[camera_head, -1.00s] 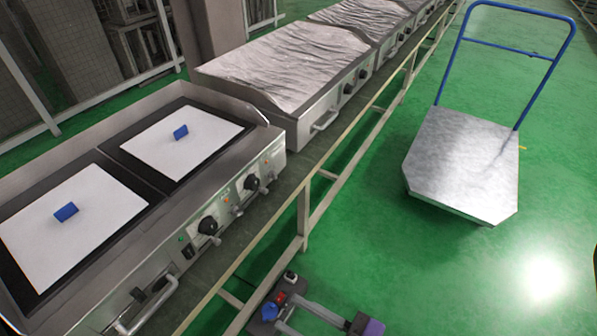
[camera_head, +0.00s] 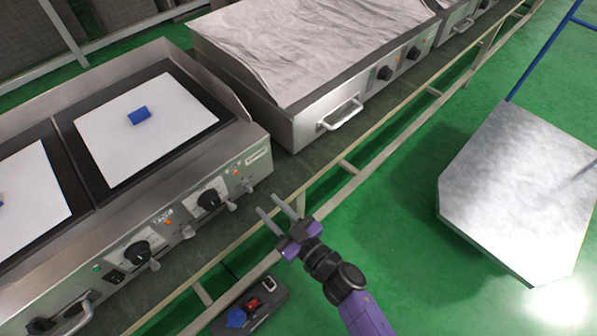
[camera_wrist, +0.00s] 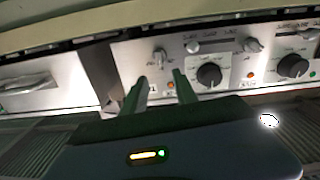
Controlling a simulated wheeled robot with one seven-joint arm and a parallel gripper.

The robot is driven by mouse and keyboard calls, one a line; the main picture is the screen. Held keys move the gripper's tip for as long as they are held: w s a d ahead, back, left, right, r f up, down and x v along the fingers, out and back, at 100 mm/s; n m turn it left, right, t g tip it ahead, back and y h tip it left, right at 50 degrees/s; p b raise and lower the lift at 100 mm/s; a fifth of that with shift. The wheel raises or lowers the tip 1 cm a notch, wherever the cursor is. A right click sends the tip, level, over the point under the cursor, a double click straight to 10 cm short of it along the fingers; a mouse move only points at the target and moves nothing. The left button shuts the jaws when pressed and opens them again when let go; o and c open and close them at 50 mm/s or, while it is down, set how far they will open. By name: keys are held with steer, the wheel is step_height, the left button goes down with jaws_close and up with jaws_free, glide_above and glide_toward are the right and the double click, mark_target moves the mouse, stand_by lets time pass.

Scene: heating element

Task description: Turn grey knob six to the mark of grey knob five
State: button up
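The front panel of the near cooker (camera_head: 190,215) carries black dials and small grey knobs. The outermost grey knob (camera_head: 248,186) sits at its right end, and it also shows in the wrist view (camera_wrist: 160,57). Another grey knob (camera_head: 230,207) is just left of it, and a third grey knob (camera_head: 187,232) is further left. No knob numbers are readable, so I cannot tell which are five and six. My gripper (camera_head: 268,204) is open and empty in front of the panel's right end. In the wrist view its fingertips (camera_wrist: 159,78) point at the outermost grey knob, apparently apart from it.
Black dials (camera_head: 209,198) and (camera_head: 137,252) lie beside the grey knobs. A neighbouring griddle with a handle (camera_head: 340,116) stands to the right. A pale rail (camera_head: 345,180) runs along the front of the cookers. A trolley (camera_head: 520,190) stands on the green floor at right.

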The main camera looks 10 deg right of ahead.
mark_target(251, 189)
steer(key=shift+s+d+f+m, duration=0.2)
steer(key=shift+f+m, duration=0.1)
steer(key=shift+f, duration=0.3)
steer(key=b+x, duration=0.2)
steer(key=x, duration=0.5)
steer(key=shift+w+a, duration=0.3)
jaws_close()
